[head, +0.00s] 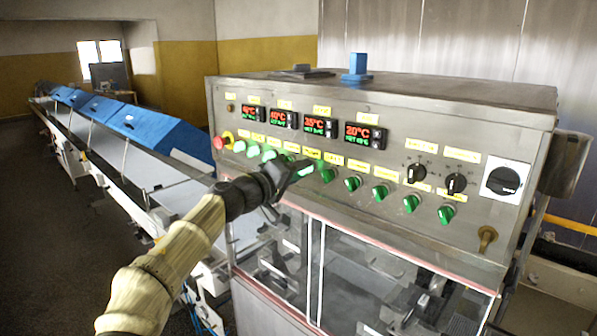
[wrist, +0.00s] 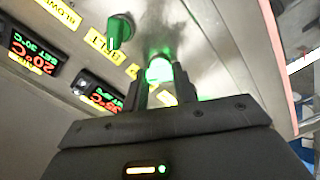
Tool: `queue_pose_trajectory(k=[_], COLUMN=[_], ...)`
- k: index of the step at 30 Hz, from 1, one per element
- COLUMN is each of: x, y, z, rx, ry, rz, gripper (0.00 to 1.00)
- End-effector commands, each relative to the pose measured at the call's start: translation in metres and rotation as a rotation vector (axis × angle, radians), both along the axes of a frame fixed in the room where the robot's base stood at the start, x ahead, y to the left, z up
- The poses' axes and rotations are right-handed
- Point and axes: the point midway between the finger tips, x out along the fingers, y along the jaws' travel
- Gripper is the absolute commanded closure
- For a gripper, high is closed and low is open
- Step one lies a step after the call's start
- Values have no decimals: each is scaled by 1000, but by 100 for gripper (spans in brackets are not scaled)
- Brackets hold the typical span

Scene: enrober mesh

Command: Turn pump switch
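My gripper (head: 300,169) is at the lower row of green switches on the steel control panel in the head view. In the wrist view its two fingers (wrist: 161,86) stand either side of a brightly lit green switch (wrist: 158,69). I cannot tell whether they press on it. The same lit switch shows partly by the fingertips in the head view (head: 307,170). The label under it is mostly hidden by the gripper, so I cannot read whether it says pump. An unlit green switch (wrist: 120,31) is beside it, near a yellow label reading BELT (wrist: 98,40).
More green switches (head: 382,192) continue to the right, then black knobs (head: 456,183) and a black rotary switch (head: 503,181). Temperature displays (head: 365,135) sit above, a red stop button (head: 219,142) at the left. Clear guard panels (head: 360,270) are below. A conveyor (head: 140,165) runs away left.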

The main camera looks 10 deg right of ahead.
Motion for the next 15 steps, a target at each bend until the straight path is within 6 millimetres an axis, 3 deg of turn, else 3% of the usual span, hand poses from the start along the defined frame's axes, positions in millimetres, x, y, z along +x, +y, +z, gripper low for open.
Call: queue_pose_trajectory(k=[15], x=[0], y=[0], z=[-2], rx=[-32], ry=[48], rz=[0], gripper=[96])
